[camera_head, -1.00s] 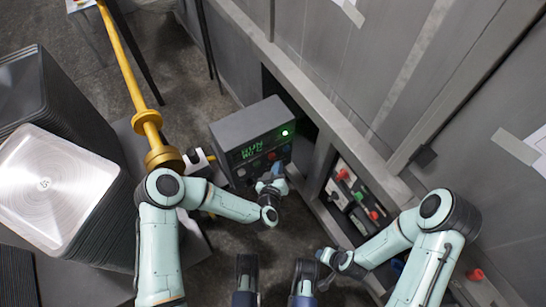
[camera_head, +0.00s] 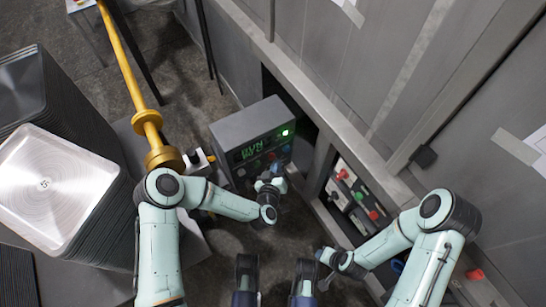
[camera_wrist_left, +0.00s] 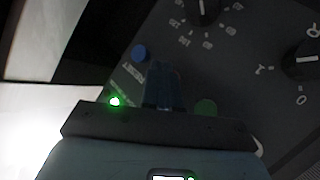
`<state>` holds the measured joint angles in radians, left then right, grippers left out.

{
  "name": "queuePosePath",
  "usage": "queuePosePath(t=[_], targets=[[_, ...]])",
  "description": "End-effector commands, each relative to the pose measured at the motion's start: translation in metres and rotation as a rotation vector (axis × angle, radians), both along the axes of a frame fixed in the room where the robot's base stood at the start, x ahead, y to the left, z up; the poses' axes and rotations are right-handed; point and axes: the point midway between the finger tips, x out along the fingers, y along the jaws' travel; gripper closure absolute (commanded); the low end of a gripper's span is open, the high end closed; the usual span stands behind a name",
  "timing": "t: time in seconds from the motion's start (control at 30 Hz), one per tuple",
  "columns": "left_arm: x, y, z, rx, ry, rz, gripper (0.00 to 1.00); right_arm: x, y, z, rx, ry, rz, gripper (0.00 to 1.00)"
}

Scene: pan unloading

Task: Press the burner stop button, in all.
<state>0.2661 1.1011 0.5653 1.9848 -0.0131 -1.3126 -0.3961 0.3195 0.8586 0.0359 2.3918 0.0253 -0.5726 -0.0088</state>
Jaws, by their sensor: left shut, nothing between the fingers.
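A dark grey control box (camera_head: 245,128) stands at the centre of the head view, with a lit green display (camera_head: 254,150) and a lit green lamp (camera_head: 285,133). A small red button (camera_head: 271,156) shows on its front. My left gripper (camera_head: 273,181) is shut and empty, close in front of the box's lower face. In the left wrist view its fingers (camera_wrist_left: 162,86) lie between a blue button (camera_wrist_left: 139,52) and a green button (camera_wrist_left: 205,107). I cannot tell contact or which button is the burner stop. My right gripper (camera_head: 325,262) is low on the right; its jaws are unclear.
A panel with red, green and white controls (camera_head: 356,198) is set in the grey wall at right. Stacked metal trays (camera_head: 60,190) and a yellow pole with a flange (camera_head: 150,125) stand at left. Dark knobs (camera_wrist_left: 204,8) show in the left wrist view.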

Motion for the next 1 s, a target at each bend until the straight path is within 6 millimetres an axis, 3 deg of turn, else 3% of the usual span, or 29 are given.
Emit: queuePosePath(t=[1.0], targets=[[0.0078,0.0057,0.0001,0.001,-0.001,0.000,1.00,0.0000,0.0000,-0.0009,0.000,0.000,0.000,0.57]])
